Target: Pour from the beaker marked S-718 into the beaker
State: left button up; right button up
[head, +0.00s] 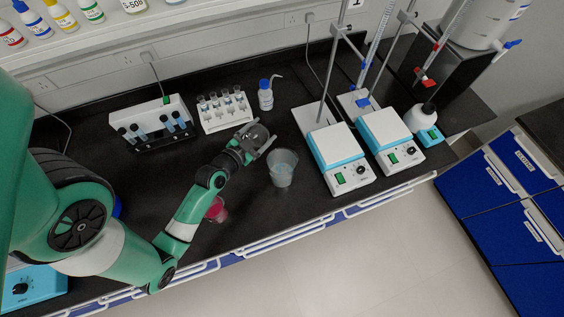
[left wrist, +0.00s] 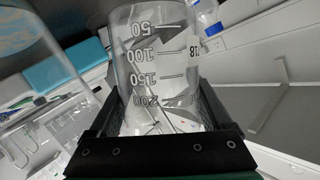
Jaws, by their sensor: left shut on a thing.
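My left gripper (head: 266,145) is shut on a clear glass beaker (left wrist: 155,65), which fills the middle of the left wrist view. Its 50 to 200 marks look upside down there, and a partly visible label ending in "18" is at its right edge. In the head view the held beaker is hard to make out at the gripper. Another clear beaker (head: 282,170) with pale contents stands on the bench just below and right of the gripper. A large clear glass wall (left wrist: 40,50) shows at the left of the wrist view. My right gripper is not in view.
A beaker with red liquid (head: 216,211) stands beside my left forearm. Two hotplate stirrers (head: 338,160) with stands are to the right. Tube racks (head: 225,112) and a wash bottle (head: 265,95) stand behind. Bare bench lies around the standing beaker.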

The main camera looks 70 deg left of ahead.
aim_at(255, 132)
pick_arm(q)
jog(key=f+b, duration=0.1)
jog(key=a+f+n+b, duration=0.1)
jog(key=f+b, duration=0.1)
jog(key=shift+s+a+n+h+b, duration=0.2)
jog(key=shift+s+n+h+b, duration=0.1)
jog(key=shift+s+h+b, duration=0.1)
jog(key=shift+s+a+f+n+b, duration=0.1)
jog(key=shift+s+a+n+b, duration=0.05)
jog(key=shift+a+n+b, duration=0.2)
jog(key=shift+s+a+f+n+t+h+b, duration=0.1)
jog(key=shift+s+a+n+t+h+b, duration=0.25)
jog(key=shift+n+h, duration=0.3)
jog(key=shift+w+a+y, duration=0.1)
jog(key=shift+y, duration=0.25)
